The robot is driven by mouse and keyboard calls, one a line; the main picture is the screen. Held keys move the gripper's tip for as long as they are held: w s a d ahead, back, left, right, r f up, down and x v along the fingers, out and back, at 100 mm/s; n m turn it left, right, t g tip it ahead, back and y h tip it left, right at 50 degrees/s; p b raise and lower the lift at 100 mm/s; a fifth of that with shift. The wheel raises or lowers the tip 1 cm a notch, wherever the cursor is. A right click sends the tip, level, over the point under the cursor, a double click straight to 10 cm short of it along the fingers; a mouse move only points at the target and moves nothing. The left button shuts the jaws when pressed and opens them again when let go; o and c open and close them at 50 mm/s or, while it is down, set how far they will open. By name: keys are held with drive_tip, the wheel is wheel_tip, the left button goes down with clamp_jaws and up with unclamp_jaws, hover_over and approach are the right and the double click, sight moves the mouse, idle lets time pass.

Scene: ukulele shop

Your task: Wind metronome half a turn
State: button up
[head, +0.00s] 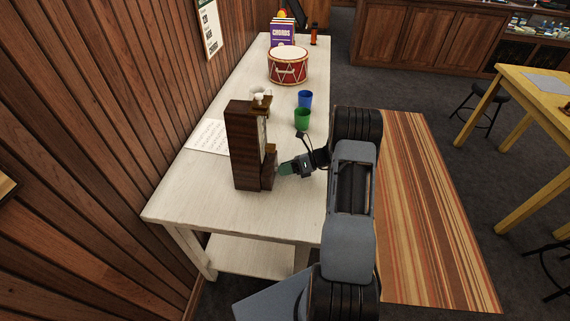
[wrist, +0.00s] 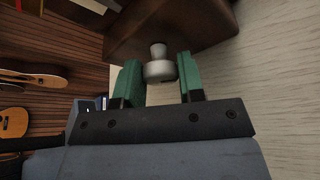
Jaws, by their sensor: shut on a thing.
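The metronome (head: 242,146) is a tall dark wooden case standing upright near the close end of the white table, with its lighter face turned to the right. In the wrist view its brown wooden side (wrist: 190,22) fills the top. A grey winding knob (wrist: 158,69) sticks out from that side. My gripper (head: 284,169) is low at the right of the metronome. In the wrist view its two green fingers (wrist: 160,76) are shut on the knob, one on each side. The knob is hidden in the head view.
On the white table (head: 195,201), a paper sheet (head: 206,137) lies left of the metronome. A green cup (head: 301,120), a blue cup (head: 305,99) and a red drum (head: 288,67) stand behind it. A wooden wall (head: 100,120) borders the left. The table's near corner is bare.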

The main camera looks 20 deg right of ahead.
drive_tip(key=shift+w+m+g+y+p, duration=0.1)
drive_tip(key=shift+m+g+y+p, duration=0.3)
drive_tip(key=shift+m, duration=0.4)
drive_tip(key=o, duration=0.9)
drive_tip(key=shift+d, duration=0.1)
drive_tip(key=b+v, duration=0.2)
drive_tip(key=v, duration=1.1)
drive_tip(key=shift+d+f, duration=0.1)
drive_tip(key=shift+d, duration=0.25)
